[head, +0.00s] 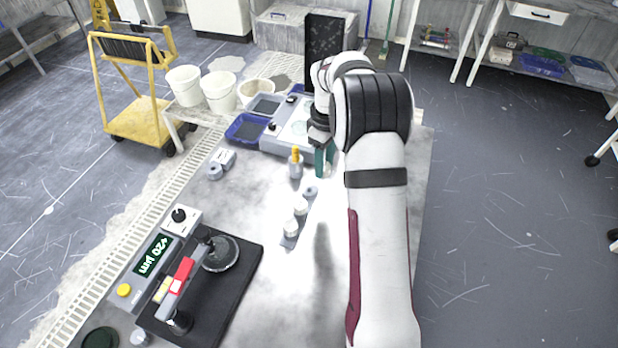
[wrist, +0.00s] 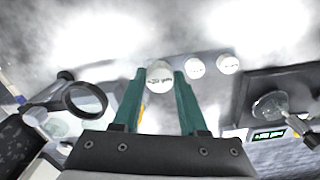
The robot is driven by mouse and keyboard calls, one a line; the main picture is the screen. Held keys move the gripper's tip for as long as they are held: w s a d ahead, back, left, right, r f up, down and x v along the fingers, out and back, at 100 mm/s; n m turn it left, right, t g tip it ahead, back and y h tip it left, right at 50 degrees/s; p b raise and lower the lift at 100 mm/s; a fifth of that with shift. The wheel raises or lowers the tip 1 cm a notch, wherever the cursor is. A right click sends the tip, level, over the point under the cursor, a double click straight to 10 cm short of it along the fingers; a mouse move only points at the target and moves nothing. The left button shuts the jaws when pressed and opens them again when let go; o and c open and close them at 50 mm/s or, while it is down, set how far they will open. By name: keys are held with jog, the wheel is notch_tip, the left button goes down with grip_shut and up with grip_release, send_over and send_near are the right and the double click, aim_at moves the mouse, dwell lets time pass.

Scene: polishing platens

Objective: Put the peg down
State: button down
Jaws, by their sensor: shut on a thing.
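My gripper (head: 322,160) has teal fingers and points down over the grey table, just right of a yellow-capped bottle. It is shut on the peg (wrist: 160,75), whose round white end with small dark print shows between the fingertips in the wrist view. In the head view the fingers hide most of the peg. Whether its lower end touches anything cannot be told. A small rack (head: 290,243) stands nearer the camera, with two white-topped pegs (head: 301,205) (head: 290,228) and a grey ring-shaped spot (head: 310,192) at its far end.
The yellow-capped bottle (head: 295,166) stands close to my fingers. A polishing machine (head: 285,138) and a blue tray (head: 246,129) lie behind. The table between mat and rack is clear.

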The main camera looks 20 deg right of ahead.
jog(key=w+a+f, duration=0.1)
jog(key=f, duration=0.3)
jog(key=w+a+f, duration=0.1)
jog(key=f, duration=0.1)
jog(key=shift+w+a, duration=0.3)
jog(key=shift+w, duration=0.05)
jog(key=shift+f, duration=0.1)
jog(key=shift+f, duration=0.6)
jog(key=shift+c, duration=2.2)
grip_release()
